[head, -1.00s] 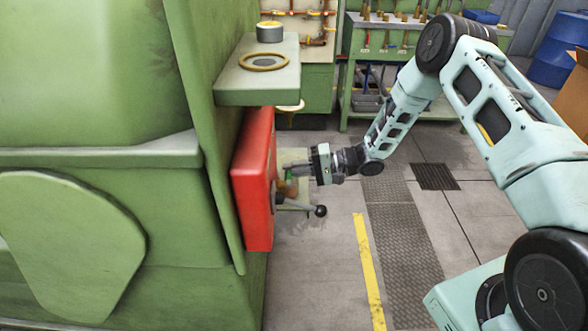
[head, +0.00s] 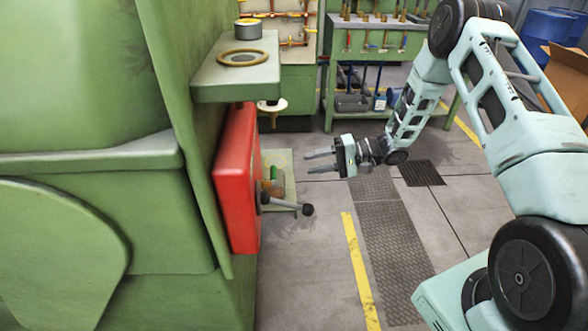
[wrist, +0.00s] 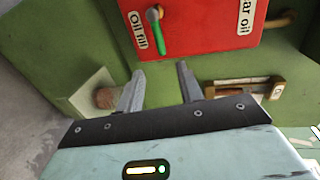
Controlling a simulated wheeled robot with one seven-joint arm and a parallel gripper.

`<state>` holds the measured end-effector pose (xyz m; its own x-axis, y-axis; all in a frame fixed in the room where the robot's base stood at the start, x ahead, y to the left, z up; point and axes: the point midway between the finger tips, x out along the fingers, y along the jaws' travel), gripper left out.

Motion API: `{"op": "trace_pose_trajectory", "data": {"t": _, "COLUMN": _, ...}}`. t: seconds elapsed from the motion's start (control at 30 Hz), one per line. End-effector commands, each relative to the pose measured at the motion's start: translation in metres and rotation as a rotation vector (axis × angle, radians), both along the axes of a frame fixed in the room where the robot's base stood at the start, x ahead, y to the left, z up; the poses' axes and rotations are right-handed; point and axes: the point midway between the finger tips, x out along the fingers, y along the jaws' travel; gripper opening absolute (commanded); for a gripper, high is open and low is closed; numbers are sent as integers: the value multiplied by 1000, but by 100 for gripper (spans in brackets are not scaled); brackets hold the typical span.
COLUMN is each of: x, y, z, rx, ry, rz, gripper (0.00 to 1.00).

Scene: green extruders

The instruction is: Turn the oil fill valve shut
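The red panel (head: 235,185) stands on the side of the green machine in the head view. In the wrist view its face (wrist: 205,25) carries an "Oil fill" label (wrist: 139,30). Beside that label is the oil fill valve, with a green handle (wrist: 159,36) that runs from its pivot down towards my gripper, roughly along the label. My gripper (head: 307,163) is open and empty, to the right of the panel and apart from it. In the wrist view both fingertips (wrist: 161,70) are spread below the handle's free end, with nothing between them.
A black ball-ended lever (head: 307,209) sticks out from the panel. A second, partly cut-off label (wrist: 245,15) is at the panel's right. A green shelf (head: 240,85) juts out above.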

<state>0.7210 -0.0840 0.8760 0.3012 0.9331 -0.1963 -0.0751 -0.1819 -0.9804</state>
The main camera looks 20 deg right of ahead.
Motion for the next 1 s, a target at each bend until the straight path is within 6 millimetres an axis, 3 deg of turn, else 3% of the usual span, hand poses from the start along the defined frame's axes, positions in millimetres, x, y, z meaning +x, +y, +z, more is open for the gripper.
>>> {"op": "trace_pose_trajectory", "data": {"t": 0.2, "x": -14, "y": -43, "z": 8, "rx": -2, "ry": 1, "rz": -2, "gripper": 37}}
{"op": "trace_pose_trajectory", "data": {"t": 0.4, "x": -20, "y": -63, "z": 12, "rx": -1, "ry": 0, "rz": 0, "gripper": 37}}
{"op": "trace_pose_trajectory", "data": {"t": 1.0, "x": -22, "y": -67, "z": 14, "rx": 0, "ry": 1, "rz": 0, "gripper": 37}}
